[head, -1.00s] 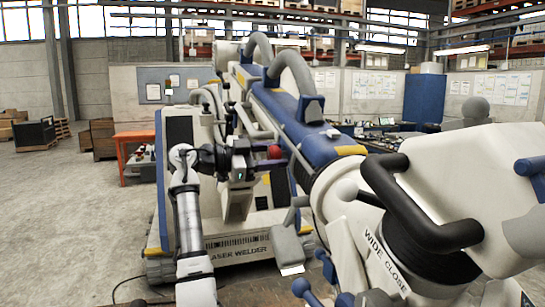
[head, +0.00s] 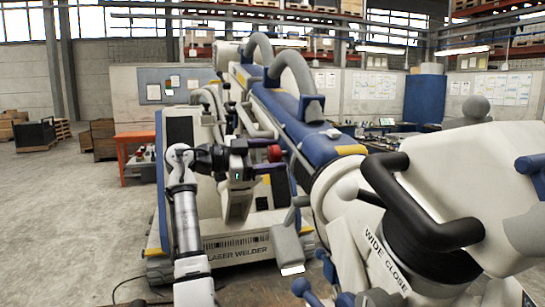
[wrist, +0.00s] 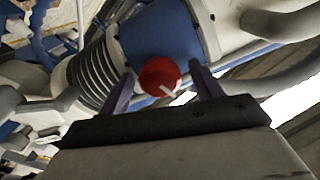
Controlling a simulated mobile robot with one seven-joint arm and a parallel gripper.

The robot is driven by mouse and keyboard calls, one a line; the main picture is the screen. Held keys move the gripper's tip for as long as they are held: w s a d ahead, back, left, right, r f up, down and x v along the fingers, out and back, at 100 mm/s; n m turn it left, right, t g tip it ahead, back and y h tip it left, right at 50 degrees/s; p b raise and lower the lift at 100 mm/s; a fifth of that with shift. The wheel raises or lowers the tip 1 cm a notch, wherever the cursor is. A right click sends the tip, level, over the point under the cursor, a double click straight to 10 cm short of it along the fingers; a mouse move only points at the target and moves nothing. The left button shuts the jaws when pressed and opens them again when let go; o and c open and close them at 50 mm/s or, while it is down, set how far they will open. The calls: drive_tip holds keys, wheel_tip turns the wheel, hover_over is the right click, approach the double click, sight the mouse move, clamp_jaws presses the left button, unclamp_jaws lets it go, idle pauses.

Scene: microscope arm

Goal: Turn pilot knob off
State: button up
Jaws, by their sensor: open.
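The pilot knob (wrist: 160,76) is a round red knob with a white pointer line, on the blue part of the microscope arm. In the head view the red knob (head: 274,153) shows just right of my gripper (head: 262,154). In the wrist view my gripper (wrist: 165,90) is open, with one finger on each side of the knob. The left finger is close to the knob's edge and a wider gap shows on the right. I cannot tell whether either finger touches it. The white pointer line slants toward the lower right in the wrist view.
The large white and blue microscope arm (head: 316,126) fills the middle and right, with a black handle (head: 420,215) in front. The white laser welder base (head: 240,244) stands behind my arm. An orange table (head: 134,150) is at the left. The floor on the left is open.

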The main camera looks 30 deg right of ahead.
drive_tip(key=b+v, duration=0.3)
drive_tip(key=v, duration=1)
drive_tip(key=shift+a, duration=0.1)
